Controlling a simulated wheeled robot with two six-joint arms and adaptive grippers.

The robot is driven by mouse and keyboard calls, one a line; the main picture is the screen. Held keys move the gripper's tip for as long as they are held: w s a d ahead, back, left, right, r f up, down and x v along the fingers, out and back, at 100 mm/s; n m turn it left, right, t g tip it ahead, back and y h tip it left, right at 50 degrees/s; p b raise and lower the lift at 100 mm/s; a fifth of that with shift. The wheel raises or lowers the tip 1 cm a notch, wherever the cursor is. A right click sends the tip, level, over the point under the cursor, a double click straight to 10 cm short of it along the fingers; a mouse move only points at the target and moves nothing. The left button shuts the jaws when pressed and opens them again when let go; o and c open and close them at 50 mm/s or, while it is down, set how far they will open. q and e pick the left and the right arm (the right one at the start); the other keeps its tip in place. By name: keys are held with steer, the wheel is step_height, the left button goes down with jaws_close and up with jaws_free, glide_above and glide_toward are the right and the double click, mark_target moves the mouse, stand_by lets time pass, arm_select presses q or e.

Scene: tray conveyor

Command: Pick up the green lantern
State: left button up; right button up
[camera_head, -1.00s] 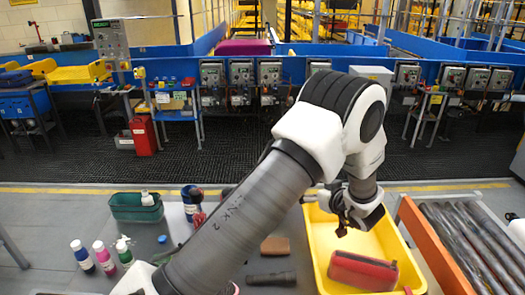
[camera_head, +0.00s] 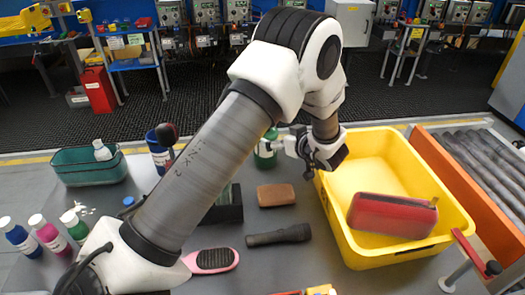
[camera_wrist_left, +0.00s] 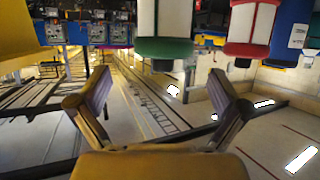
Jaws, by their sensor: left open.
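A green object with a pale label (camera_head: 265,148), perhaps the green lantern, stands at the back of the table and is partly hidden by my left arm. My left gripper (camera_head: 312,160) is just right of it, by the left rim of the yellow crate, and seems apart from it. In the left wrist view my left gripper (camera_wrist_left: 160,88) has its fingers spread, with nothing between them. A white thing with a green end (camera_wrist_left: 163,35) shows beyond them at the top; I cannot tell whether it is the same object. My right gripper is not in view.
The yellow crate (camera_head: 352,250) holds a red case (camera_head: 392,215). A brown block (camera_head: 276,195), black flashlight (camera_head: 279,235) and pink-edged brush (camera_head: 212,260) lie on the table. Several bottles and a green bin (camera_head: 88,172) are at left. An orange-sided roller conveyor (camera_head: 455,185) is at right.

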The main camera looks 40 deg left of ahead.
arm_select(q)
steer(key=a+f, duration=0.3)
steer(key=w+a+f, duration=0.1)
steer(key=a+f, duration=0.2)
steer(key=shift+w+a+f, duration=0.2)
steer(key=shift+a+f, duration=0.1)
steer(key=shift+a, duration=0.1)
steer(key=shift+d, duration=0.1)
steer(key=c, duration=1.5)
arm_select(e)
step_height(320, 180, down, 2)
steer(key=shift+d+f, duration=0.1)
